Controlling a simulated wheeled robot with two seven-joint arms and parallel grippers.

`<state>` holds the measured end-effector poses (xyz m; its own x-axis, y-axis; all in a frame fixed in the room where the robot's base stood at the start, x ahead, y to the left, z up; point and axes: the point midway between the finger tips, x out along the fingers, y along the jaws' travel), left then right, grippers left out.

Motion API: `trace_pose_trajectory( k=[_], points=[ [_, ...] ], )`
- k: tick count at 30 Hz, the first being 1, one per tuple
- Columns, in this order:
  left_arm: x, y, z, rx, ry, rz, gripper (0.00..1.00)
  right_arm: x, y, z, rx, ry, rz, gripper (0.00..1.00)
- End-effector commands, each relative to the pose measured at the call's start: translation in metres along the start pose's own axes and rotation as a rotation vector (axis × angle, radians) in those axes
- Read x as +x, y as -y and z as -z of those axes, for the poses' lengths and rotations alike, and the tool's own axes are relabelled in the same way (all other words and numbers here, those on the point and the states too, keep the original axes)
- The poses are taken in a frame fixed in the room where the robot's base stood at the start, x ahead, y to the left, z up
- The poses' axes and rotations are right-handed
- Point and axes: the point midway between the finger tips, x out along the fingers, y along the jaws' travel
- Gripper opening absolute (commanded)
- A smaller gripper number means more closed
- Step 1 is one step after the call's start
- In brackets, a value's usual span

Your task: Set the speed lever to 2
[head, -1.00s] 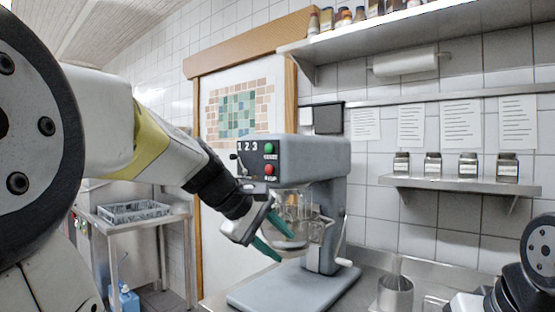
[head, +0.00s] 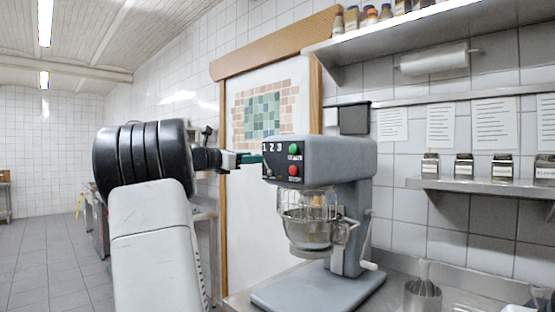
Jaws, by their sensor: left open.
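The grey stand mixer (head: 328,158) stands on the steel counter. Its dark front panel (head: 281,162) carries the numbers 1, 2 and 3, a green button (head: 293,149) above and a red button (head: 293,171) below. My left gripper (head: 252,158) has green fingers and is open. It is raised at panel height, with its tips at the panel's left edge near the number 1. I cannot tell whether it touches. The speed lever is not clear; it is small and near the fingertips. My right gripper is not in view.
A steel container (head: 422,294) stands on the counter to the right. A wall shelf (head: 480,186) holds several jars. Free floor lies at the far left.

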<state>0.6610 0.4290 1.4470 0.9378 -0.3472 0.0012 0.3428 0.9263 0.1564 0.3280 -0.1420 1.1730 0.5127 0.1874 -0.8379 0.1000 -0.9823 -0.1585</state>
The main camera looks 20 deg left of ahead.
Motion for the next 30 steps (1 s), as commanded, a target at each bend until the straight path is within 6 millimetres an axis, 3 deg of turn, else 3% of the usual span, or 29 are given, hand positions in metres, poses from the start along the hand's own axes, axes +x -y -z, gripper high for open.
trace_pose_trajectory(
  k=[4,13,14,20,30],
  points=[
    [0.014,0.001,0.000,0.001,0.000,0.002,0.41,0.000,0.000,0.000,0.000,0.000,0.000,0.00],
    [0.018,0.001,0.000,0.001,-0.001,0.001,0.41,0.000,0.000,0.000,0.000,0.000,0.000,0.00],
    [0.018,0.001,0.000,0.001,-0.001,0.001,0.39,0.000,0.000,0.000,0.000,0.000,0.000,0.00],
    [0.018,0.001,0.000,0.002,-0.001,0.001,0.00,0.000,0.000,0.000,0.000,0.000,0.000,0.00],
    [0.017,0.002,-0.001,0.026,0.000,0.000,0.00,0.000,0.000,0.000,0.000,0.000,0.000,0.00]
  ],
)
